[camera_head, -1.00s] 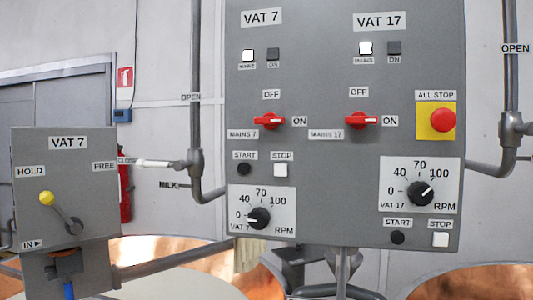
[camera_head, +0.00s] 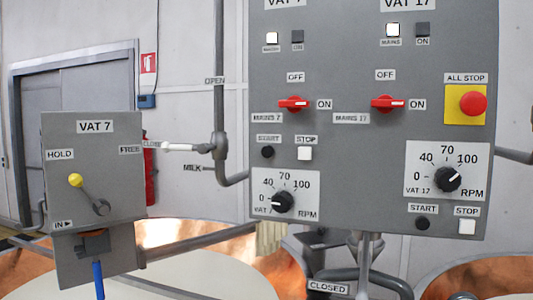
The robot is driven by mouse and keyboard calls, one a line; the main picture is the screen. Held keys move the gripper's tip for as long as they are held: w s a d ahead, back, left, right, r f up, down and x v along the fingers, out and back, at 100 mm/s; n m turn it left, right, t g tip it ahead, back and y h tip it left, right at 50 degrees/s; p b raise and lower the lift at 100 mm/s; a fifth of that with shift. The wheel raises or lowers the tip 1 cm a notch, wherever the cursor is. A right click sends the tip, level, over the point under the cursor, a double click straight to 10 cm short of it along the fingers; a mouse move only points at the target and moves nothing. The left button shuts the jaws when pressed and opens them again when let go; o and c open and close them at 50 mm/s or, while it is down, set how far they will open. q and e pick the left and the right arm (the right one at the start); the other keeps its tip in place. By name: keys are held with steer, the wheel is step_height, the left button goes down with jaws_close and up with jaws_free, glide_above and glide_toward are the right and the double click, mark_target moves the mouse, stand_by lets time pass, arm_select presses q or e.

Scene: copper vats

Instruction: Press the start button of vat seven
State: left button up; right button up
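The grey control panel (camera_head: 350,150) fills the middle and right of the view. Above is the red mains 7 switch (camera_head: 294,104), lying level towards ON. The vat 7 mains lamp (camera_head: 272,38) is white and the ON lamp (camera_head: 297,37) is dark. The vat 7 speed dial (camera_head: 283,202) points near 0. Neither of my grippers is in view.
Vat 17 has its own start button (camera_head: 422,223) and stop button (camera_head: 467,227) lower right. A red all-stop button (camera_head: 473,103) is at the right. A vat 7 lever box (camera_head: 95,160) stands left, its yellow knob (camera_head: 75,180) towards HOLD. Pipes (camera_head: 219,90) run beside the panel.

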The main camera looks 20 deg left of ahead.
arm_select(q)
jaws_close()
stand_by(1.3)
